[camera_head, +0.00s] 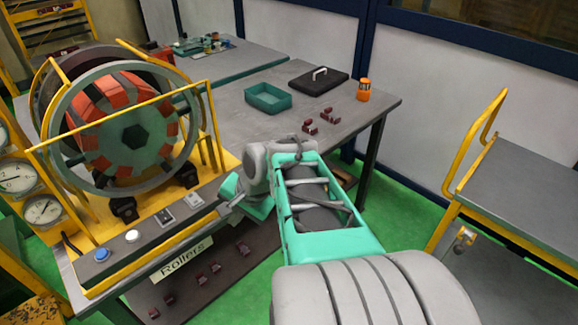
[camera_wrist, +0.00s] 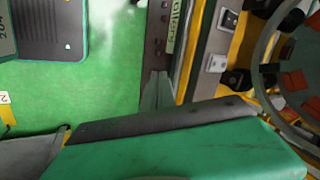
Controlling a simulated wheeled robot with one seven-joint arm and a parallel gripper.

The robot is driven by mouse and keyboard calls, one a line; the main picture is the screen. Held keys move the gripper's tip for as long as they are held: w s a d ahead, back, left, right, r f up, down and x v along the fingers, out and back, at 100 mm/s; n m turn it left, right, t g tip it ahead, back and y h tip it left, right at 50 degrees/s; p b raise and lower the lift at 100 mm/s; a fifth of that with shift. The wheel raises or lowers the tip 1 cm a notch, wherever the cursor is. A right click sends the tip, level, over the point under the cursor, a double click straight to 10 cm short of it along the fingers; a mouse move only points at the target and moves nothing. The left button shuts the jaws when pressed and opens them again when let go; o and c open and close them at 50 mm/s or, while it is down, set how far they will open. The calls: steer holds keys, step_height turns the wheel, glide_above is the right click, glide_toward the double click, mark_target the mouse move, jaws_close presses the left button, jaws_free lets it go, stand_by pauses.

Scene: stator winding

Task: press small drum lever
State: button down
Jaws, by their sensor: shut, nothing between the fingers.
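The drum machine (camera_head: 122,125) stands at the left of the head view, with orange and grey segments inside its rings. Its front panel carries two small switch-like boxes, one light (camera_head: 194,200) and one darker (camera_head: 165,216). Two such boxes also show in the wrist view, an upper one (camera_wrist: 228,19) and a lower one (camera_wrist: 216,63). I cannot tell which is the small drum lever. My gripper (camera_head: 226,209) is shut and empty, close to the right end of the panel. In the wrist view its narrow grey tips (camera_wrist: 158,90) are near the panel's front edge, apart from both boxes.
A blue button (camera_head: 102,255) and a white button (camera_head: 132,236) sit farther left on the panel. A "Rollers" sign (camera_head: 182,258) hangs below its edge. Yellow frame bars rise around the drum. The table behind holds a green tray (camera_head: 268,98) and a black case (camera_head: 318,80).

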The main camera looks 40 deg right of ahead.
steer(key=s+d+r+m+t, duration=0.1)
steer(key=s+d+m+t, duration=0.2)
steer(key=d+m, duration=0.8)
steer(key=s+d+r+m+t+h, duration=0.1)
steer(key=s+d+r+m+t, duration=0.1)
steer(key=d+m, duration=0.9)
steer(key=shift+s+m+t+b, duration=0.3)
steer(key=shift+s+t, duration=0.6)
steer(key=shift+s, duration=0.1)
steer(key=w+f, duration=0.2)
steer(key=w, duration=0.9)
steer(key=shift+w+a+f, duration=0.15)
steer(key=shift+w+a, duration=0.05)
